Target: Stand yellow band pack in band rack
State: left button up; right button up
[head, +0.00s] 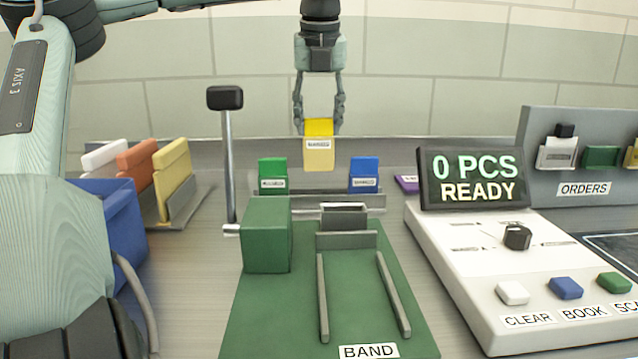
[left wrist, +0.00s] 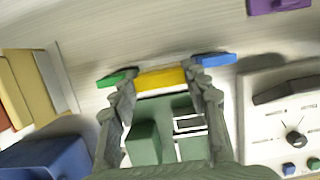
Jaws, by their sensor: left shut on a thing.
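The yellow band pack (head: 319,153) has a yellow top and a paler, labelled front. My left gripper (head: 319,118) points down and is shut on its upper part, holding it upright. The pack also shows between the fingertips in the left wrist view (left wrist: 162,78). Behind the green machine is a low grey rack (head: 310,203), which looks like the band rack. A green pack (head: 272,175) stands at its left and a blue pack (head: 364,175) at its right. The yellow pack hangs above the gap between them. My right gripper is not in view.
The green BAND machine (head: 330,285) with a green block (head: 267,235) is in front. A lever post (head: 228,160) stands to the left. A holder with white, orange and tan packs (head: 173,180) and a blue bin (head: 118,228) are further left. The control console (head: 455,245) is right.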

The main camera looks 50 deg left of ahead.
aim_at(319, 149)
pick_arm(q)
notch_tip(319, 149, down, 7)
jog(key=shift+r, duration=0.15)
jog(key=shift+f, duration=0.4)
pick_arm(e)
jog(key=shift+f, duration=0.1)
pick_arm(q)
jog(key=shift+f, duration=0.1)
jog(key=o, duration=1.2)
jog(key=shift+o, duration=0.2)
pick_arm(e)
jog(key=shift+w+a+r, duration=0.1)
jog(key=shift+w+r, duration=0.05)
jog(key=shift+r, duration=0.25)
